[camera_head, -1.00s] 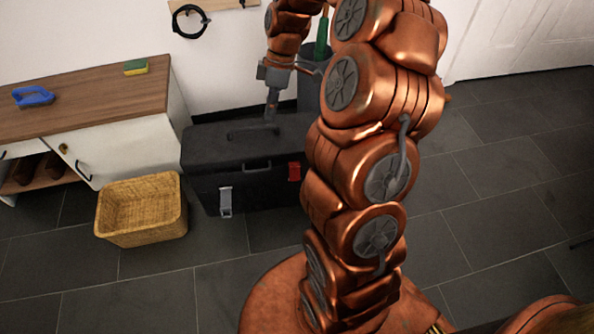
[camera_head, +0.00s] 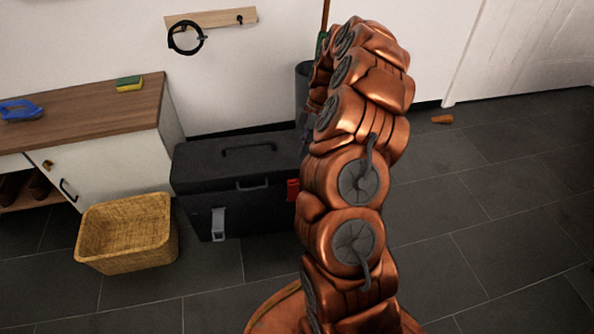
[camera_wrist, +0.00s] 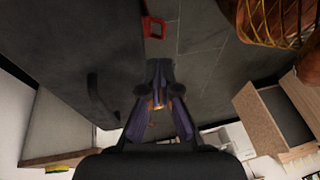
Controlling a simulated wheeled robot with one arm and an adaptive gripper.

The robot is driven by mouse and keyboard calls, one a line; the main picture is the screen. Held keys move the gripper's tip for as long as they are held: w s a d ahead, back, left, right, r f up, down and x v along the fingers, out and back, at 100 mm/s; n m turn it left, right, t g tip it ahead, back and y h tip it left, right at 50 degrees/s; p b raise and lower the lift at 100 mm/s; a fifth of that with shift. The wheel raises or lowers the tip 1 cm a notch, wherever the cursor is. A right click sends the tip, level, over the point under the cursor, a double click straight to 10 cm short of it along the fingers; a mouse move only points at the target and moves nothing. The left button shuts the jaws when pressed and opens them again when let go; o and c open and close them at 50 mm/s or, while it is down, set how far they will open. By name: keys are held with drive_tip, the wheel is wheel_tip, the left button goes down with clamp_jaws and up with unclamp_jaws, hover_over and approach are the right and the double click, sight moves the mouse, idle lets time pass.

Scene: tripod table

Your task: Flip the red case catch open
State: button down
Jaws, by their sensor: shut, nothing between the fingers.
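The black case (camera_head: 215,160) stands on the floor against the wall, its lid down. The red catch (camera_head: 293,190) is on the right part of its front, partly covered by my arm. In the wrist view the red catch (camera_wrist: 153,27) shows at the top as a small red frame beside the lid edge. I cannot tell whether it is flipped. My gripper (camera_wrist: 158,68) is shut and empty, its fingertips apart from the catch in the picture. In the head view my arm hides the gripper.
A grey catch (camera_head: 218,224) is on the left of the case front. A wicker basket (camera_head: 92,262) stands left of it, by the wood-topped cabinet (camera_head: 150,100). A dark bin (camera_head: 302,85) is behind. Floor at right is mostly clear.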

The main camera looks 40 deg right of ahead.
sight(294, 184)
drive_tip(key=b+x, duration=0.3)
drive_tip(key=x, duration=0.7)
drive_tip(key=shift+a, duration=0.15)
drive_tip(key=shift+s+a, duration=0.1)
drive_tip(key=shift+s, duration=0.05)
drive_tip(key=shift+s+t, duration=0.3)
